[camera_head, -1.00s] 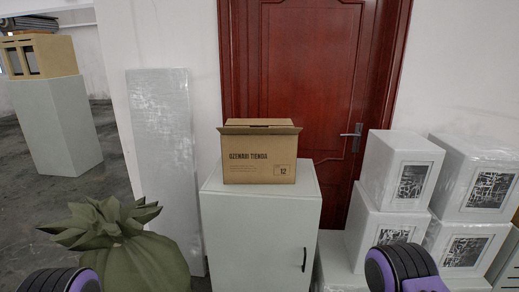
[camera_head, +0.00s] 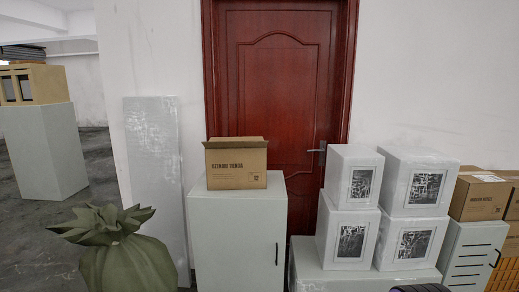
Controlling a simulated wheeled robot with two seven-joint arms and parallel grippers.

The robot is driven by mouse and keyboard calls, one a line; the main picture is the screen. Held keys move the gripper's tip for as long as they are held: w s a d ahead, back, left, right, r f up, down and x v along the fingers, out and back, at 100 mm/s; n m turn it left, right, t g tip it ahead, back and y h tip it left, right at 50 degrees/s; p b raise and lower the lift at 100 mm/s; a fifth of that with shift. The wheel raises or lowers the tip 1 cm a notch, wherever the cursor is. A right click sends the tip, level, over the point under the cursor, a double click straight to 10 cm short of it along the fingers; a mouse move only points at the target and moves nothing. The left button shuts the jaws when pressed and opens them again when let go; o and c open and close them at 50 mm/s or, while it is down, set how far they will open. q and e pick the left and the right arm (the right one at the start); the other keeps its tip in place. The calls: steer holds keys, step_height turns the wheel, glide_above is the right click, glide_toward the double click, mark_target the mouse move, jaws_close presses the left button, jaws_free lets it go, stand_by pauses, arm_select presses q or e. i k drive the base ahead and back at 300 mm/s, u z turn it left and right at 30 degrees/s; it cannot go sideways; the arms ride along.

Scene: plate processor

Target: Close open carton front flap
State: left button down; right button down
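A brown cardboard carton (camera_head: 236,167) with dark printing on its front stands upright on top of a white cabinet (camera_head: 238,240), in front of the red door. Its front flap (camera_head: 235,143) sticks out along the top front edge and looks open. The inside of the carton and its other flaps are mostly hidden. Neither of my grippers shows in the head view. Only a small dark piece of an arm shows at the bottom edge, right of the middle.
A green tied sack (camera_head: 125,250) stands left of the cabinet, and a wrapped pale panel (camera_head: 154,185) leans on the wall. Stacked white boxes (camera_head: 352,177) stand to the right. Farther right, more cartons (camera_head: 480,196) sit on a slotted cabinet (camera_head: 470,255).

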mark_target(255, 144)
steer(key=z, duration=0.5)
steer(key=i, duration=0.8)
steer(key=z, duration=0.25)
